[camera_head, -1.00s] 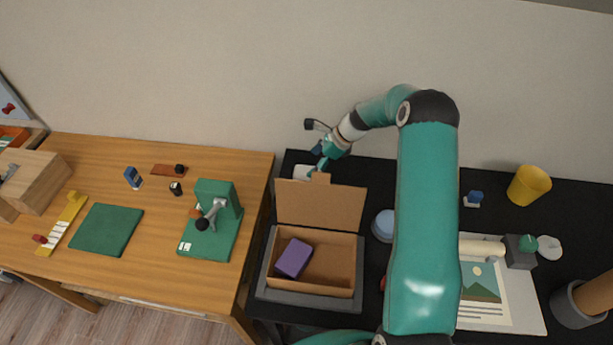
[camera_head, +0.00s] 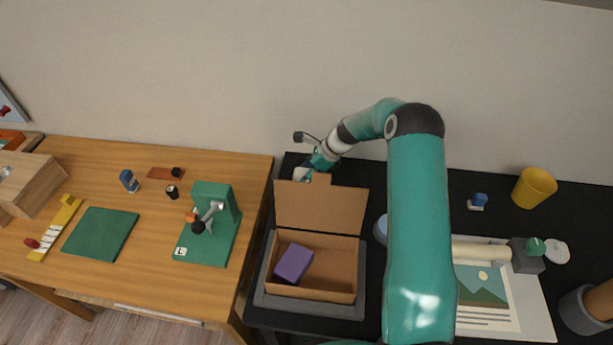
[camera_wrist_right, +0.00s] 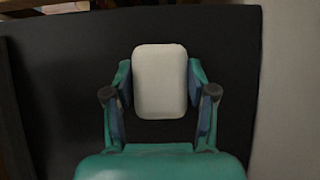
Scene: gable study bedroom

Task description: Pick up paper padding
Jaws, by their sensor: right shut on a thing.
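The paper padding (camera_wrist_right: 160,82) is a white block with rounded corners, seen in the right wrist view over the black desk top. My right gripper (camera_head: 308,173) reaches behind the raised lid of the cardboard box in the head view. In the wrist view its fingers lie on both sides of the padding, shut on it. In the head view the padding is mostly hidden by the gripper and lid. I cannot tell whether it is clear of the desk. My left gripper is not in view.
The open cardboard box (camera_head: 335,275) holds a purple block (camera_head: 294,263) and stands on a grey tray (camera_head: 305,305). Its raised lid (camera_head: 320,207) stands before my right gripper. A yellow cup (camera_head: 534,188) and a printed sheet (camera_head: 520,305) are on the right.

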